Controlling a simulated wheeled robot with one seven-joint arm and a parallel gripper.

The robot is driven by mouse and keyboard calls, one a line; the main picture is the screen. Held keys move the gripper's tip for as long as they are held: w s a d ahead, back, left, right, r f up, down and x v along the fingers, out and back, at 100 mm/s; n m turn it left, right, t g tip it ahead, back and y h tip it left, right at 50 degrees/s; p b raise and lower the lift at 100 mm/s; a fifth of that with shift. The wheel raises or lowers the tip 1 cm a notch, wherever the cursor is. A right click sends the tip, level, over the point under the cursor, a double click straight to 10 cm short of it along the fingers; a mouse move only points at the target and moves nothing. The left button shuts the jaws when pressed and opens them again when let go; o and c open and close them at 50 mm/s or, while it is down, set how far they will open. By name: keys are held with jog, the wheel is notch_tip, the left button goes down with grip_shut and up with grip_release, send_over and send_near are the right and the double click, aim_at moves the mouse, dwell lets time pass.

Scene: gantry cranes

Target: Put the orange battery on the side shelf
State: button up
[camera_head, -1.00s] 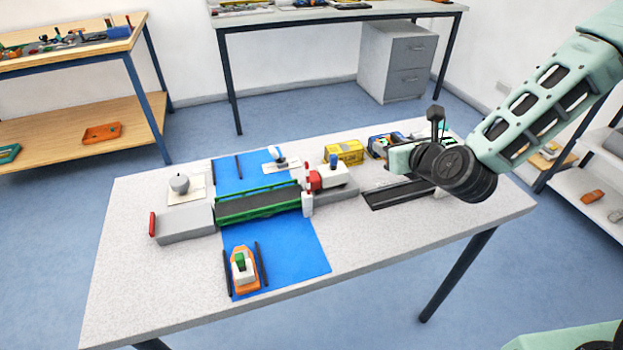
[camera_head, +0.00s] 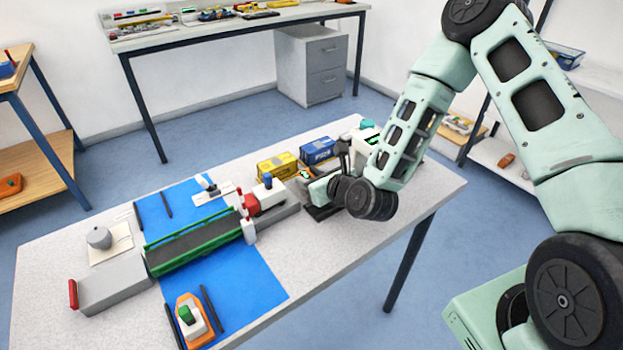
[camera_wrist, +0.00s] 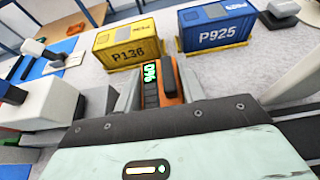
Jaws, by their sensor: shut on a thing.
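The orange battery (camera_wrist: 172,84), with a dark top and a green lit display, is between my gripper's fingers in the wrist view. In the head view my gripper (camera_head: 312,188) is low over the right part of the table, by a dark base, and mostly hides the battery. A shelf unit with a white lower board (camera_head: 503,168) stands at the right, partly behind my arm. Another with a wooden lower board (camera_head: 40,165) stands at the left. I cannot tell which is the side shelf.
A yellow container (camera_wrist: 128,47) and a blue container (camera_wrist: 217,34) stand close by the battery. A long bench (camera_head: 230,28) and grey drawers (camera_head: 312,65) stand behind. Floor shows between table and bench.

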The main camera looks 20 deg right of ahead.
jog(key=shift+f, duration=0.25)
jog(key=o, duration=1.2)
